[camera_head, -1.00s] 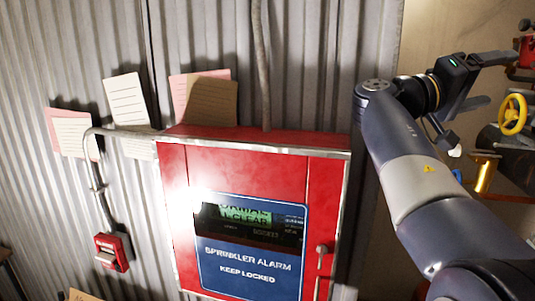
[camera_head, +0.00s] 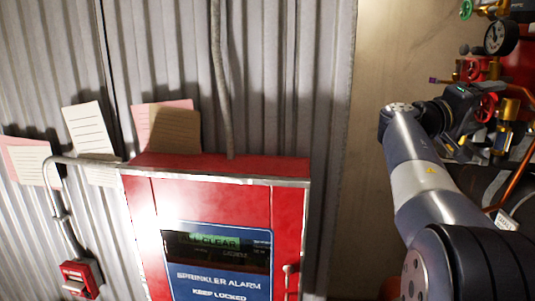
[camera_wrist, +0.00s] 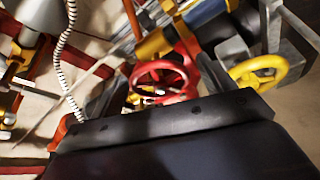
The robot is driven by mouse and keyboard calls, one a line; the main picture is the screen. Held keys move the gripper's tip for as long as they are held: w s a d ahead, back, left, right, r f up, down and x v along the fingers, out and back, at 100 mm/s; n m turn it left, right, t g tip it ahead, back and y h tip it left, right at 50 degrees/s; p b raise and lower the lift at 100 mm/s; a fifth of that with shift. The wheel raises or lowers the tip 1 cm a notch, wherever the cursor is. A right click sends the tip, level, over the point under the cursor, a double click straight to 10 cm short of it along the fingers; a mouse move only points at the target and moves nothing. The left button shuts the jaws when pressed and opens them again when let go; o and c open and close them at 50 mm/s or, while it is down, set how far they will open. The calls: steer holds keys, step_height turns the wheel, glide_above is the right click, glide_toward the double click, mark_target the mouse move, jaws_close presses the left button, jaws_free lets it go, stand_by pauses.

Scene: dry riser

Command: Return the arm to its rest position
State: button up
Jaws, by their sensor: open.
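My arm rises from the lower right of the head view, bends at an elbow near the panel edge, and reaches right. My gripper (camera_head: 488,118) is at its far end, in front of red and brass valve fittings. Its fingers are hard to separate from the fittings behind. It is open, and I see nothing held. In the wrist view, the dark gripper body fills the bottom. A red handwheel (camera_wrist: 165,80) and a yellow handwheel (camera_wrist: 258,72) lie beyond it; whether anything touches them cannot be told.
A red sprinkler alarm cabinet (camera_head: 205,192) reading "ALL CLEAR" hangs on the corrugated wall (camera_head: 285,75), left of my arm. A red call point (camera_head: 82,278) and pinned notes (camera_head: 168,128) are further left. A pressure gauge (camera_head: 501,38) and pipes crowd the right. Bare wall lies between cabinet and arm.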

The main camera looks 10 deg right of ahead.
steer(key=n+y+p, duration=0.1)
steer(key=n+p, duration=0.3)
steer(key=shift+r+n+t+y, duration=0.2)
steer(key=shift+n+t+y, duration=0.1)
steer(key=shift+y, duration=0.1)
steer(key=shift+f+n+y+p, duration=0.2)
steer(key=shift+n+y+p, duration=0.45)
steer(key=shift+n, duration=0.65)
